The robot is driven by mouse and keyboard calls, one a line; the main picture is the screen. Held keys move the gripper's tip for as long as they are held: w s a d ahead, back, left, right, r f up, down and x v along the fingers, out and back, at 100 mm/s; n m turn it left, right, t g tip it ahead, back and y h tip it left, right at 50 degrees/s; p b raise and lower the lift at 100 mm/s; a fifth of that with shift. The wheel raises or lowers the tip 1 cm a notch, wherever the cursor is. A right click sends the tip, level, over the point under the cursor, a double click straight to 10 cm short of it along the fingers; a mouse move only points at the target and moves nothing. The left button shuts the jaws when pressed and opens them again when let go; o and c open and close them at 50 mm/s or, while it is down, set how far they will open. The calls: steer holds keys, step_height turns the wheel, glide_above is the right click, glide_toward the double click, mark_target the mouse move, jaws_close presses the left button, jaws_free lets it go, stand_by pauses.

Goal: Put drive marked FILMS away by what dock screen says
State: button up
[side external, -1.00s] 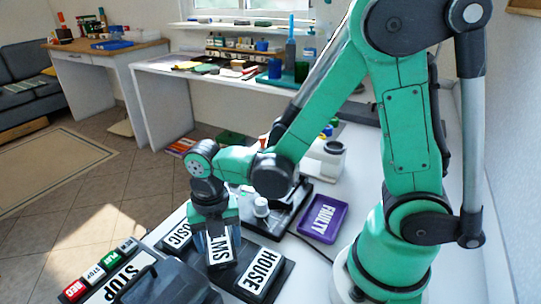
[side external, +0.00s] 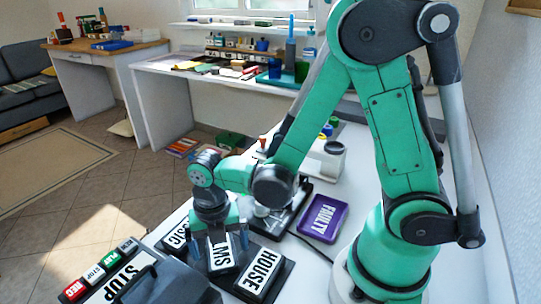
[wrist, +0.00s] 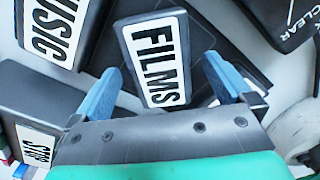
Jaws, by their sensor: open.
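The drive marked FILMS (side external: 222,258) lies label up below my gripper, between the drives marked MUSIC (side external: 177,238) and HOUSE (side external: 260,275). Its label reads upside down and partly covered in the side view. The FILMS drive (wrist: 155,55) reads whole in the wrist view. My gripper (side external: 221,243) is open over it, with blue fingers spread to either side. In the wrist view the open fingers (wrist: 164,75) flank the drive, with gaps visible. No dock screen is readable in these frames.
A purple FAULTY tray (side external: 324,218) stands right of the dark equipment. A grey box marked STOP (side external: 150,280) with a handle is at lower left. A black part marked CLEAR (wrist: 290,18) shows at upper right in the wrist view.

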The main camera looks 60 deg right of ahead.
mark_target(220, 249)
step_height(220, 249, up, 12)
steer(key=d+m+t, duration=0.2)
steer(key=m, duration=0.7)
steer(key=d+m+t, duration=0.2)
steer(key=m, duration=0.7)
steer(key=d+r+m+t, duration=0.1)
steer(key=m+t, duration=0.2)
steer(key=m, duration=0.6)
steer(key=shift+s+d+r, duration=0.1)
steer(key=shift+s+d, duration=0.05)
steer(key=shift+d, duration=0.25)
